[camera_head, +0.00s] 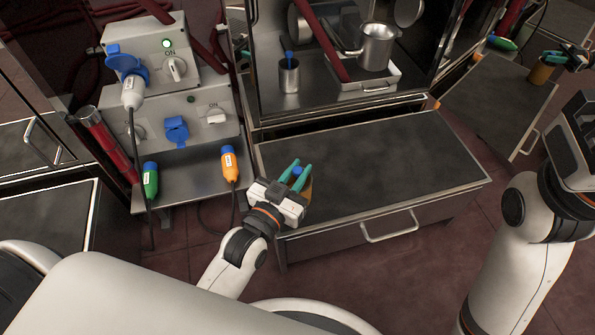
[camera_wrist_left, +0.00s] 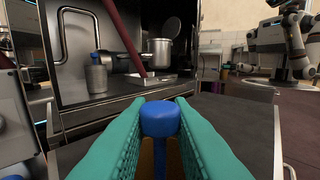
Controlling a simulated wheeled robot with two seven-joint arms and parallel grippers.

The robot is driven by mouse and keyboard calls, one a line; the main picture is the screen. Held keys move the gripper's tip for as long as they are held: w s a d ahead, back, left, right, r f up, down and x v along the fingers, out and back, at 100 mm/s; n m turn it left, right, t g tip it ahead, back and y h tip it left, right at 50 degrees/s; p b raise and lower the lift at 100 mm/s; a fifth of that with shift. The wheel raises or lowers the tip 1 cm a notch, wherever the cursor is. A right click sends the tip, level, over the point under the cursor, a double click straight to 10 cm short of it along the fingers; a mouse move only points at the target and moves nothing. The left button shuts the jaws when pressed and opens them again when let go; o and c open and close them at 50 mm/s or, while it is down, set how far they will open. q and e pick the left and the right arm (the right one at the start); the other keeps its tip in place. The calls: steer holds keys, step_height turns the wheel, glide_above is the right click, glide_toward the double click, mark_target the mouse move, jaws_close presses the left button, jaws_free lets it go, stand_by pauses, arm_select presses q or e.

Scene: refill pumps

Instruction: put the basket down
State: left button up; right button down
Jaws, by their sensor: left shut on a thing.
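My left gripper (camera_head: 297,173) has its teal fingers shut on the basket's blue knob (camera_wrist_left: 161,118), which also shows in the head view (camera_head: 298,171). A blue stem runs down from the knob between the fingers. A little of the basket's brownish body (camera_head: 306,190) shows beside the fingers, and the rest is hidden behind the gripper. The gripper is at the front left part of the dark counter top (camera_head: 400,160). I cannot tell whether the basket touches the counter.
Behind the counter, a steel cup (camera_head: 289,78) with a blue thing in it and a metal pot (camera_head: 377,46) stand in an alcove. Orange (camera_head: 230,166) and green (camera_head: 150,181) plugs sit at left. A similar counter at right looks like a reflection. The counter's middle is clear.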

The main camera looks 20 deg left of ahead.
arm_select(q)
steer(key=o, duration=0.8)
steer(key=shift+f, duration=0.1)
steer(key=shift+c, duration=0.2)
